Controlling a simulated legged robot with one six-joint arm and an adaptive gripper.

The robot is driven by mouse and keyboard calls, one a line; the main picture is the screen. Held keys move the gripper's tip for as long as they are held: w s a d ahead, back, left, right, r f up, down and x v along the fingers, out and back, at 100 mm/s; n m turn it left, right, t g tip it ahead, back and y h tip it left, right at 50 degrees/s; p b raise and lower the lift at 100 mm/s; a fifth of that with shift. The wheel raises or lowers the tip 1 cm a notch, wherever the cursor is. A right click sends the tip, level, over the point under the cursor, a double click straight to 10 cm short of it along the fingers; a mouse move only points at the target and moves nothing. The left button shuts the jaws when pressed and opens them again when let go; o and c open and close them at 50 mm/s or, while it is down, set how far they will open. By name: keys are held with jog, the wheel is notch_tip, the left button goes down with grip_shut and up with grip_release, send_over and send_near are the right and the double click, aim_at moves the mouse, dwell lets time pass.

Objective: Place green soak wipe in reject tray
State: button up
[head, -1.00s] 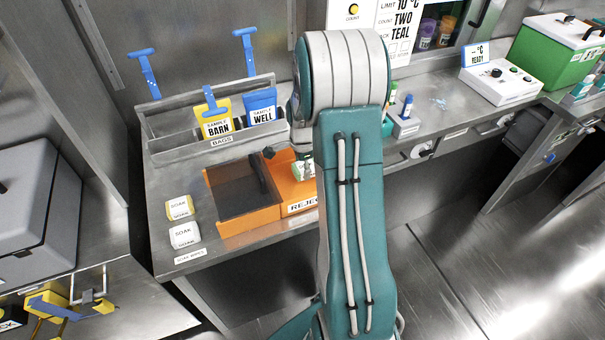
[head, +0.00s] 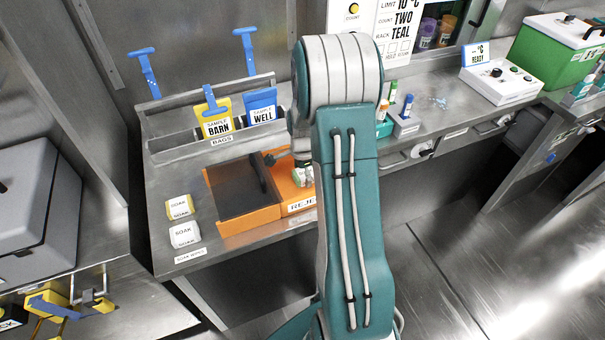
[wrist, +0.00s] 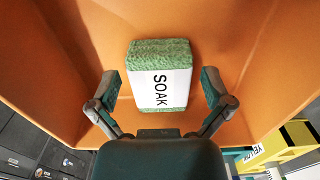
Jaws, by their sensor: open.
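The green soak wipe (wrist: 160,90) is a green spongy block with a white SOAK band. In the wrist view it is inside the orange reject tray (wrist: 235,25), against its inner surface. My gripper (wrist: 161,88) is open, with one finger on each side of the wipe and a gap at both sides. In the head view the wipe (head: 300,177) shows in the right part of the reject tray (head: 302,206), partly hidden by my arm. My fingers are mostly hidden there.
A dark panel with a handle (head: 238,192) covers the tray's left part. Yellow and white soak wipes (head: 179,207) (head: 184,235) lie to its left. The bag rack (head: 175,150) stands behind. A small holder with bottles (head: 405,125) is right of my arm.

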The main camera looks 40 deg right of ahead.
aim_at(302, 174)
notch_tip(302, 174, up, 12)
jog(key=s+a+r+n+t, duration=0.1)
jog(key=s+a+r+n, duration=0.1)
jog(key=a+r+n, duration=0.45)
jog(key=s+a+r+n+t, duration=0.2)
jog(key=s+a+r+n, duration=0.2)
jog(key=s+a+n, duration=0.3)
jog(key=s+a+r+n+t, duration=0.2)
jog(key=s+a+r+n, duration=0.2)
jog(key=s+a+n, duration=0.3)
jog(key=s+a, duration=0.2)
jog(key=s, duration=0.1)
jog(key=shift+a+r+t, duration=0.2)
jog(key=shift+r+t, duration=0.1)
jog(key=shift+r, duration=0.05)
jog(key=shift+w, duration=0.1)
